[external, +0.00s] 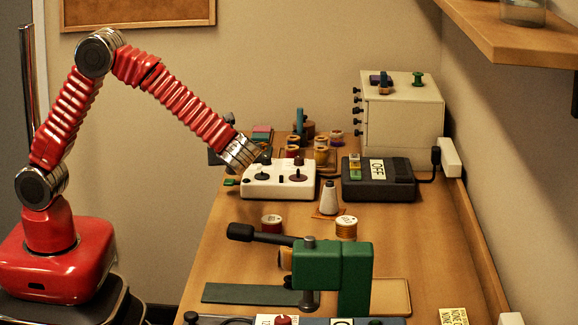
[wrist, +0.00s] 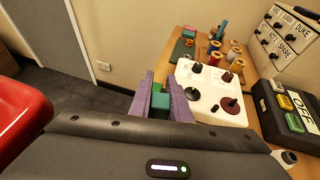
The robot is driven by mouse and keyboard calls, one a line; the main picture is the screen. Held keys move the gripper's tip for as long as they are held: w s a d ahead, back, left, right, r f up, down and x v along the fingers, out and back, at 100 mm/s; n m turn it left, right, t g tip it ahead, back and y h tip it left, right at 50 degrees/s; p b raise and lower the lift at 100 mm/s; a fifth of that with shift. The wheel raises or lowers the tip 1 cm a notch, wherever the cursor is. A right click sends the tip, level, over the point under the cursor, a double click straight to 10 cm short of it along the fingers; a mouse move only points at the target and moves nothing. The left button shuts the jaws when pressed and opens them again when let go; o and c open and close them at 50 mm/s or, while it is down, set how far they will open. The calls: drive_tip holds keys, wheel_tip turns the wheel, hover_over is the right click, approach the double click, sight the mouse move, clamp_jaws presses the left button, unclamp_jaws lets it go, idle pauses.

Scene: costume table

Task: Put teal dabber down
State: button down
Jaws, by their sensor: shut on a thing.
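My gripper (wrist: 158,82), with purple fingers, is shut on the teal dabber (wrist: 160,102), seen as a small teal and green piece between the fingers. Both are just left of the white control box (wrist: 203,108) in the wrist view. In the external view, the end of my red arm hangs over the far left of the table, beside the white control box (external: 262,191). The fingers are mostly hidden there. A small green piece (external: 230,182) shows below the arm's end; I cannot tell whether it is the dabber. Whether the dabber touches the table is also unclear.
Several thread spools (external: 321,155) stand behind the white box. A black box marked OFF (external: 378,190) sits to its right. A green clamp-like machine (external: 345,265) and two spools occupy the front.

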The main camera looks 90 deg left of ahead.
drive_tip(key=w+r+m+t, duration=0.2)
drive_tip(key=w+r+t, duration=0.1)
drive_tip(key=r, duration=0.1)
drive_tip(key=f, duration=0.5)
drive_tip(key=shift+w+a+f, duration=0.15)
drive_tip(key=shift+a+f, duration=0.2)
drive_tip(key=shift+f, duration=3.1)
drive_tip(key=shift+f, duration=1.9)
